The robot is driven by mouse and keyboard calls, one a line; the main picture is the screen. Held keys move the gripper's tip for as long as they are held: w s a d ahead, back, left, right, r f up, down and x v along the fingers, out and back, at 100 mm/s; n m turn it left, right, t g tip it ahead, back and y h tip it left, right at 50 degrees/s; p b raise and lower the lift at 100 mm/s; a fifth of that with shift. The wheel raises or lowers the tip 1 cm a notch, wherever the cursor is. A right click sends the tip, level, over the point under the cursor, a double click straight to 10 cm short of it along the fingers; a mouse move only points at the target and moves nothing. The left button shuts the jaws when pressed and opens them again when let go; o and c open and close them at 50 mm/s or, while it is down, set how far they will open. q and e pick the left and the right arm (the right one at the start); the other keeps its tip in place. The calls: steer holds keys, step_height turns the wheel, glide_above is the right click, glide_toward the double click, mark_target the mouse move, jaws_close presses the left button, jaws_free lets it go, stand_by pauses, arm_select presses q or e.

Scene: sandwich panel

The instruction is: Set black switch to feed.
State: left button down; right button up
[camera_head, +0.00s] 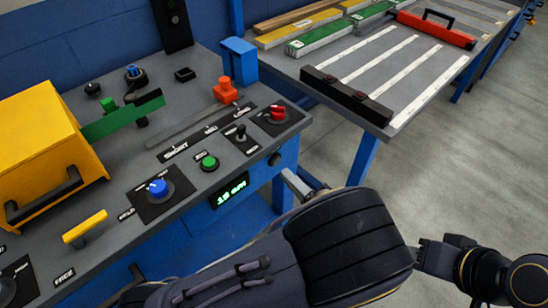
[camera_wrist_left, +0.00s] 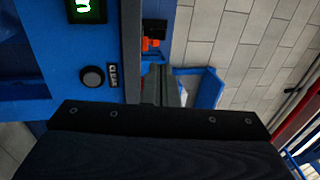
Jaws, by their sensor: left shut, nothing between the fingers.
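The black switch (camera_head: 240,132) is a small dark lever on a black plate near the panel's front right edge. Its small labels are too blurred for me to read its setting. My left gripper (camera_head: 297,184) is just off the panel's front right corner, apart from the switch. Its fingers are shut and empty; they also show in the left wrist view (camera_wrist_left: 157,84). My dark arm hides part of the panel's front. My right gripper (camera_head: 430,257) is at the lower right, away from the panel, and its jaws cannot be made out.
A red knob (camera_head: 278,114) stands right of the switch and a green button (camera_head: 209,162) to its lower left. A black round knob (camera_head: 274,159) is on the blue front by a green display (camera_head: 232,189). A slotted orange slider (camera_head: 226,92) lies behind. A side table (camera_head: 420,60) stands right.

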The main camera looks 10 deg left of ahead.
mark_target(243, 130)
arm_select(q)
steer(key=p+x, duration=0.1)
steer(key=x, duration=1.2)
steer(key=shift+a, duration=0.1)
steer(key=shift+w+a+r+g+h+p, duration=0.1)
steer(key=shift+a+r+g+h+p, duration=0.1)
steer(key=shift+r+g+h+p, duration=0.55)
steer(key=shift+w+a+r+g+h+p, duration=0.2)
steer(key=shift+a+g+h+p, duration=0.2)
steer(key=shift+h+p, duration=0.4)
steer(key=shift+f, duration=0.35)
steer(key=shift+d, duration=0.2)
